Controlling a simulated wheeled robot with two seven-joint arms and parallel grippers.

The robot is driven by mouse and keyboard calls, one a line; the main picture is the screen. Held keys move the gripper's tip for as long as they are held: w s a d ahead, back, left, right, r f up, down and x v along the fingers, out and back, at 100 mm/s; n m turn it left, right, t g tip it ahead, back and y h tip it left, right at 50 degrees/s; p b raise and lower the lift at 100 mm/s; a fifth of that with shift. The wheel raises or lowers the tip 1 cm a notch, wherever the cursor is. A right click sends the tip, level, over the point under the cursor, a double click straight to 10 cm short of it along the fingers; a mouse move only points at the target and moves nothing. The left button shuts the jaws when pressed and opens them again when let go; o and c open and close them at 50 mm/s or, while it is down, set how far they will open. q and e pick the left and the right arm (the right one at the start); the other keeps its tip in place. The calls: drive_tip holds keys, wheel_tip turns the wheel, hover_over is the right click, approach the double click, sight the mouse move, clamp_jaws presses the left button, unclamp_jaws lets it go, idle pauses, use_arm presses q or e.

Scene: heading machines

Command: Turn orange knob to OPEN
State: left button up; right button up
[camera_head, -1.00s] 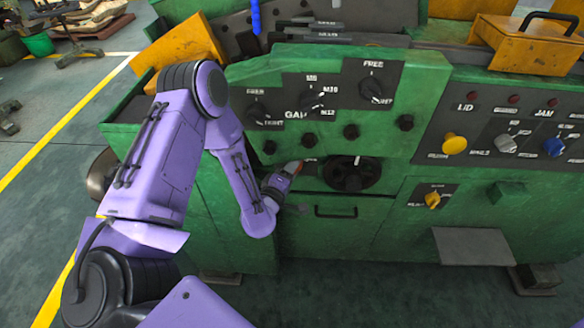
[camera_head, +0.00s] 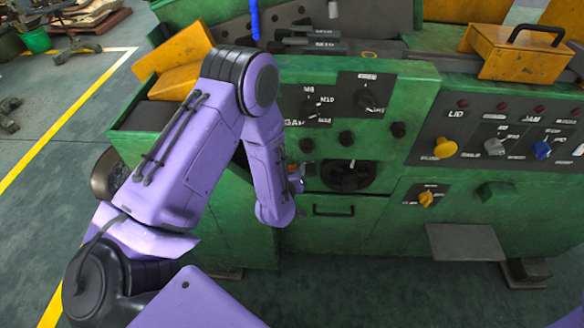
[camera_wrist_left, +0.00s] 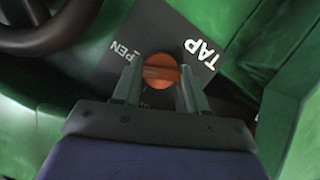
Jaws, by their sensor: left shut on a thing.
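The orange knob (camera_wrist_left: 161,71) shows in the left wrist view on a dark plate with white lettering. The word TAP is readable, and only "PEN" shows of another label beside the left finger. My left gripper (camera_wrist_left: 160,88) has one finger on each side of the knob and is shut on it. In the head view my left gripper (camera_head: 296,181) is small and mostly hidden by my purple forearm, at the green machine's front left of a black handwheel (camera_head: 346,176). The knob's pointing direction is hard to tell. My right gripper is out of view.
The green machine panel carries black selector knobs (camera_head: 366,99) above the handwheel. A yellow knob (camera_head: 445,148) and a blue knob (camera_head: 541,149) are on the panel at right. A smaller yellow switch (camera_head: 426,199) sits below. Open floor lies at left.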

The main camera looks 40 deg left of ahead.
use_arm(q)
drive_tip(key=m+y, duration=0.1)
drive_tip(key=m+g+p, duration=0.1)
drive_tip(key=m, duration=0.1)
drive_tip(key=shift+w+d+y, duration=0.15)
drive_tip(key=shift+y, duration=0.25)
idle(0.5)
drive_tip(key=o, duration=0.8)
drive_tip(key=shift+g, duration=0.3)
drive_tip(key=b+v, duration=0.2)
drive_tip(key=v, duration=0.8)
drive_tip(key=shift+s+d, duration=0.1)
drive_tip(key=shift+s, duration=0.1)
